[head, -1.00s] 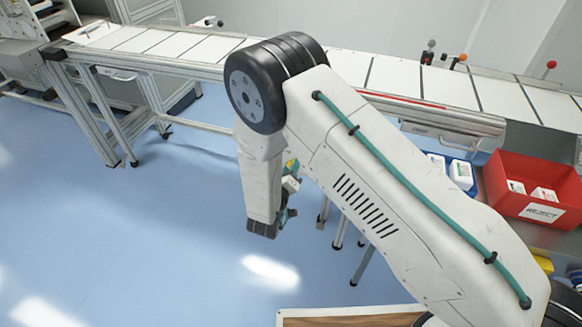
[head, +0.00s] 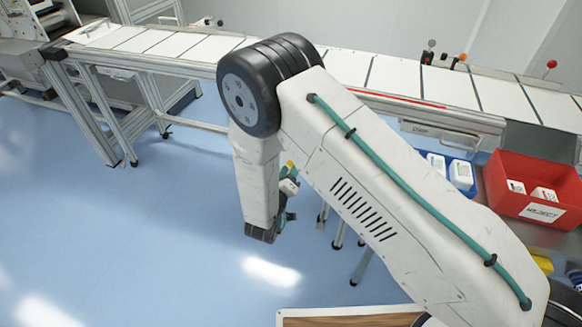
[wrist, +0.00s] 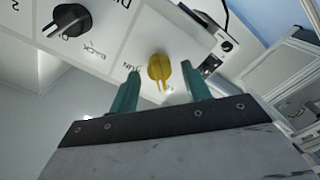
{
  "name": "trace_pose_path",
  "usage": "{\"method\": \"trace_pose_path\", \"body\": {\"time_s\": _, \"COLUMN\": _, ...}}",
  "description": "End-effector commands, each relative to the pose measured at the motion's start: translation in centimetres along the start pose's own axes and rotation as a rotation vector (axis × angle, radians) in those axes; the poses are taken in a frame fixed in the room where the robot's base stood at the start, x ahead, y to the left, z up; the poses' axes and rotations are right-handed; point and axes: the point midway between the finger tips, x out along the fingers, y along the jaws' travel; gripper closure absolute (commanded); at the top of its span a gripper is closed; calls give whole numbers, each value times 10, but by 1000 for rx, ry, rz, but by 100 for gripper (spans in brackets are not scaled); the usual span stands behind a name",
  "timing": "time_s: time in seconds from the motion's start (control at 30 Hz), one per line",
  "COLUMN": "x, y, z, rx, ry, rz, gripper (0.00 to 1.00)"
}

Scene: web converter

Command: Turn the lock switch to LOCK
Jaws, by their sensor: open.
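A yellow switch knob (wrist: 160,70) sits on a pale panel (wrist: 125,40) in the wrist view. Letters beside it are only partly readable, ending in "UN". My gripper (wrist: 160,72) is open, its two teal fingers on either side of the yellow knob in the picture. I cannot tell whether they touch it. A black rotary knob (wrist: 68,21) is on the same panel to the left, near the label "BACK". Which way the yellow knob is set is not clear. In the head view the gripper is mostly hidden by my arm and the panel cannot be made out.
A long conveyor (head: 395,76) with white panels runs along the back. A red REJECT bin (head: 510,172) and a blue tray (head: 472,178) with white items stand at the right. Blue floor (head: 110,240) is open at the left. A dark device (wrist: 211,64) is right of the fingers.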

Motion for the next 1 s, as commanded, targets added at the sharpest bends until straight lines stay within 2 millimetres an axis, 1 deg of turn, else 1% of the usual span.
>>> {"method": "trace_pose_path", "body": {"time_s": 0.03, "x": -10, "y": -1, "z": -1, "rx": -1, "ry": 3, "rz": -3, "gripper": 52}}
{"method": "trace_pose_path", "body": {"time_s": 0.2, "x": -40, "y": -1, "z": 0, "rx": -2, "ry": 3, "rz": -4, "gripper": 52}}
{"method": "trace_pose_path", "body": {"time_s": 0.3, "x": -53, "y": 0, "z": 0, "rx": -1, "ry": 2, "rz": -3, "gripper": 52}}
{"method": "trace_pose_path", "body": {"time_s": 0.4, "x": -60, "y": 0, "z": 0, "rx": -1, "ry": 1, "rz": -1, "gripper": 52}}
{"method": "trace_pose_path", "body": {"time_s": 0.53, "x": -64, "y": 0, "z": 0, "rx": 0, "ry": 0, "rz": 0, "gripper": 52}}
{"method": "trace_pose_path", "body": {"time_s": 1.0, "x": -63, "y": -1, "z": 1, "rx": 14, "ry": -5, "rz": -5, "gripper": 52}}
